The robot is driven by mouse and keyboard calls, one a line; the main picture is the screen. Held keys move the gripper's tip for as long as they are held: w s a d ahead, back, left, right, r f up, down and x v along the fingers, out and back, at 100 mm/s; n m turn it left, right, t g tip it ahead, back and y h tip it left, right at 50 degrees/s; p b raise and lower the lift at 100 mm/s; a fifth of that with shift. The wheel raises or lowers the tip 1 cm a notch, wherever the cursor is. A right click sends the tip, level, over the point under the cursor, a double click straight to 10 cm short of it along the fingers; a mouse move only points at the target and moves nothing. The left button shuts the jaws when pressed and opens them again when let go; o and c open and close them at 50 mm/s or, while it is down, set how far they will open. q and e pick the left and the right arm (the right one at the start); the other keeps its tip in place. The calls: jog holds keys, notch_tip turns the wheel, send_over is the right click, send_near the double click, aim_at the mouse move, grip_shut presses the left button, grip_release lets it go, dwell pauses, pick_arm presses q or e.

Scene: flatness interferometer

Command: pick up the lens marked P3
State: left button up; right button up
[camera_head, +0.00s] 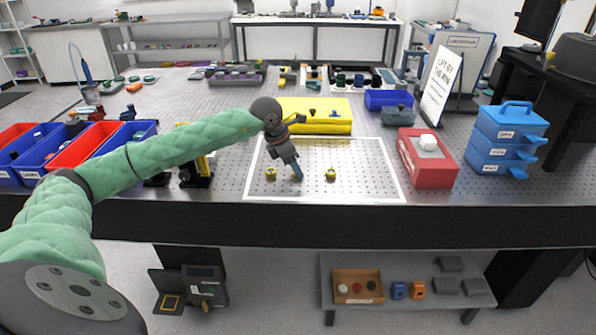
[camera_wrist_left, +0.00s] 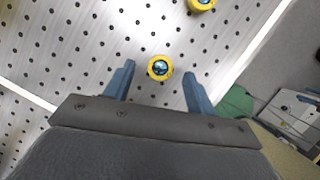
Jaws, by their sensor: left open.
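Two small yellow-rimmed lenses, a left one (camera_head: 271,173) and a right one (camera_head: 330,174), stand on the perforated plate inside a white outline. No P3 marking is readable. My left gripper (camera_head: 296,175) is open and empty, pointing down between them in the head view. In the left wrist view, a yellow-rimmed lens with a blue centre (camera_wrist_left: 159,68) lies ahead of the gap between my fingers (camera_wrist_left: 158,82), not gripped. Another yellow lens (camera_wrist_left: 201,3) is cut off by the top edge. My right gripper is out of view.
A yellow case (camera_head: 325,122) stands behind the outlined area. A red box (camera_head: 428,165) and a blue drawer unit (camera_head: 507,140) stand to the right. Red and blue bins (camera_head: 122,140) stand at the left. The outlined area is otherwise largely clear.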

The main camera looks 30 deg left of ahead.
pick_arm(q)
jog(key=shift+x, duration=0.95)
jog(key=c, duration=1.1)
jog(key=shift+r, duration=0.15)
